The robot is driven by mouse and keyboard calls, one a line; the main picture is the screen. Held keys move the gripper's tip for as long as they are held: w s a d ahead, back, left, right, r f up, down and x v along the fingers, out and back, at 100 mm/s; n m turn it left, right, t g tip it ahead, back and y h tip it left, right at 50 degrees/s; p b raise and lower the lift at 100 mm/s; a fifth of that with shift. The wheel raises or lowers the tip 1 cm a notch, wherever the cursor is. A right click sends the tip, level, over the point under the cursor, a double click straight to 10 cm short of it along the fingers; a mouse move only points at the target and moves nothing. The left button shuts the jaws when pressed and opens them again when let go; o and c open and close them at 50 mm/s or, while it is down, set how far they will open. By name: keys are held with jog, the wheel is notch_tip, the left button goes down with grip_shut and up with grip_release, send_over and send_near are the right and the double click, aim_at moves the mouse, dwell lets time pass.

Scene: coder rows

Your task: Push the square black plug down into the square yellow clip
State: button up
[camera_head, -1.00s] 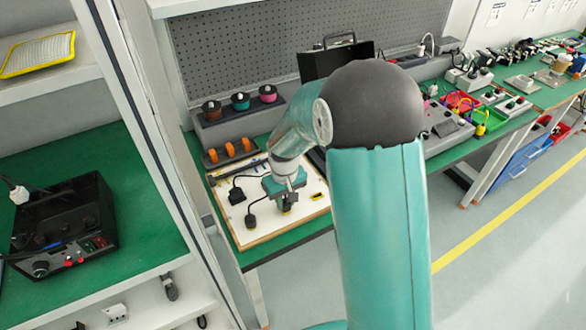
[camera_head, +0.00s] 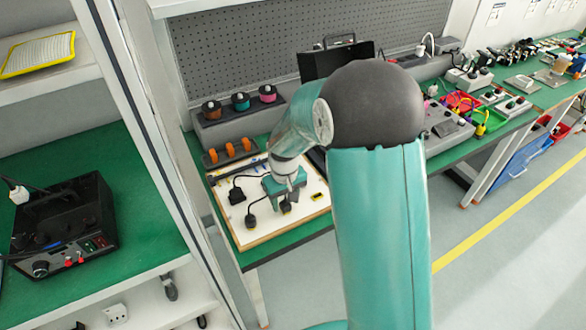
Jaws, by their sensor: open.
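A white board (camera_head: 258,238) with a wooden edge lies on the green bench. My gripper (camera_head: 286,208) points down over the middle of the board. A small black plug with a bit of yellow (camera_head: 286,206) shows right under my gripper; the jaws partly hide it, and I cannot tell how plug and clip sit together. A small yellow and black piece (camera_head: 318,196) lies to the right of my gripper. Black plugs (camera_head: 251,220) and (camera_head: 236,196) lie to the left, with black cords.
A rack with three spools (camera_head: 240,102) and a holder with orange pieces (camera_head: 230,149) stand behind the board. A black case (camera_head: 325,62) stands behind my arm.

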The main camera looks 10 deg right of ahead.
notch_tip(320, 180, up, 13)
jog(key=s+d+r+m+t, duration=0.1)
jog(key=s+r+t, duration=0.1)
jog(key=s+r, duration=0.2)
jog(key=s+d+r+m+t, duration=0.1)
jog(key=s+r, duration=0.3)
jog(key=s, duration=0.7)
jog(key=s+d+r+m+t, duration=0.1)
jog(key=s+d+r+t, duration=0.1)
jog(key=s+r, duration=0.2)
jog(key=shift+s+r+t, duration=0.3)
jog(key=shift+s+r, duration=0.05)
jog(key=shift+s, duration=1.35)
